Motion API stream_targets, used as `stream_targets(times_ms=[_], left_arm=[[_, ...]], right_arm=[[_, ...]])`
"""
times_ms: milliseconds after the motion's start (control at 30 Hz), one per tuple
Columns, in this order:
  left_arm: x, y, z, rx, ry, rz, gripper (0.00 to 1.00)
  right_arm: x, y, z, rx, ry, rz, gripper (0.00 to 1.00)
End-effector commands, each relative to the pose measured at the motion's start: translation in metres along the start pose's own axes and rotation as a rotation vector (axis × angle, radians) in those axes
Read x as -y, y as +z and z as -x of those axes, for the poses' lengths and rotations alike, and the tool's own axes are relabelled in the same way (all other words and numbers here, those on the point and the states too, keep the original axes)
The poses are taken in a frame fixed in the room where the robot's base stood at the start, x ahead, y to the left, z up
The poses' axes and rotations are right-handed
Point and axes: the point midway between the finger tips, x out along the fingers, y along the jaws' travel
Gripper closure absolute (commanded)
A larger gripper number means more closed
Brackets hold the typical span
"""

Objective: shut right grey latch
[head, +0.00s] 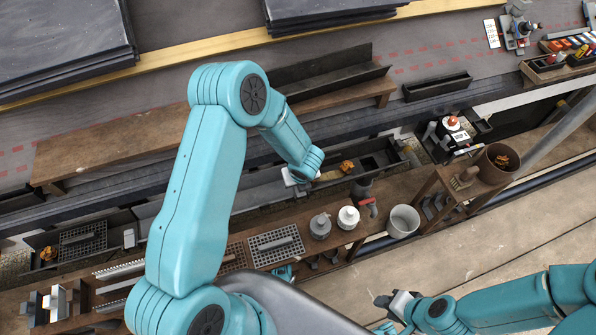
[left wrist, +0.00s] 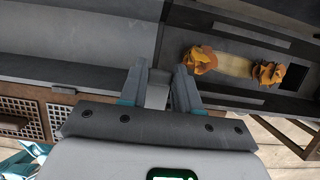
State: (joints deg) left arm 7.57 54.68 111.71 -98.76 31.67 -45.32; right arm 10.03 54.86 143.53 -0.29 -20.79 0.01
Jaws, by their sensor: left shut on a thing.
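The right grey latch (left wrist: 157,94) is a small grey block at the joint between a lighter grey gutter length (left wrist: 75,45) and a darker gutter section (left wrist: 235,50). My left gripper (left wrist: 157,82) has one finger on each side of it in the left wrist view and is shut on it. Whether the latch is raised or down is unclear. In the head view my left wrist bends down over this joint and largely hides fingers and latch. My right gripper (head: 391,302) hangs low at the bottom right, away from the gutter; its finger gap is not clear.
Orange leaf clumps (left wrist: 200,60) lie in the dark section near a black opening (left wrist: 293,77). A wooden bench (head: 330,222) in front carries a grey pot (head: 320,226), a white pot (head: 348,217) and a mesh grate (head: 277,245). A bucket (head: 403,221) stands to the right.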

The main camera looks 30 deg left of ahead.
Motion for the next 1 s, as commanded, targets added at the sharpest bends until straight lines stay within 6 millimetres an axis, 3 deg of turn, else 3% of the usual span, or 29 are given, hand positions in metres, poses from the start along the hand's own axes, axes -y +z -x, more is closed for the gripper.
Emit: stream_targets(times_ms=[33, 233, 800, 833, 900, 1000], left_arm=[[0.000, 0.003, 0.005, -0.022, 0.001, 0.003, 0.99], [0.000, 0.003, -0.001, -0.085, 0.001, 0.002, 0.99], [0.000, 0.001, -0.006, -0.115, 0.001, 0.000, 0.99], [0.000, 0.001, -0.006, -0.115, 0.001, 0.000, 0.62], [0.000, 0.001, -0.006, -0.115, 0.001, 0.000, 0.43], [0.000, 0.000, -0.006, -0.115, 0.001, 0.000, 0.43]], right_arm=[[0.005, 0.000, 0.013, 0.000, 0.000, -0.001, 0.61], [0.010, 0.001, 0.028, 0.000, 0.000, -0.001, 0.61], [0.011, 0.001, 0.031, 0.000, 0.000, -0.002, 0.61], [0.011, 0.001, 0.031, 0.000, 0.000, -0.002, 0.61], [0.011, 0.001, 0.031, 0.000, 0.000, -0.001, 0.61], [0.011, 0.001, 0.031, 0.000, 0.000, -0.001, 0.61]])
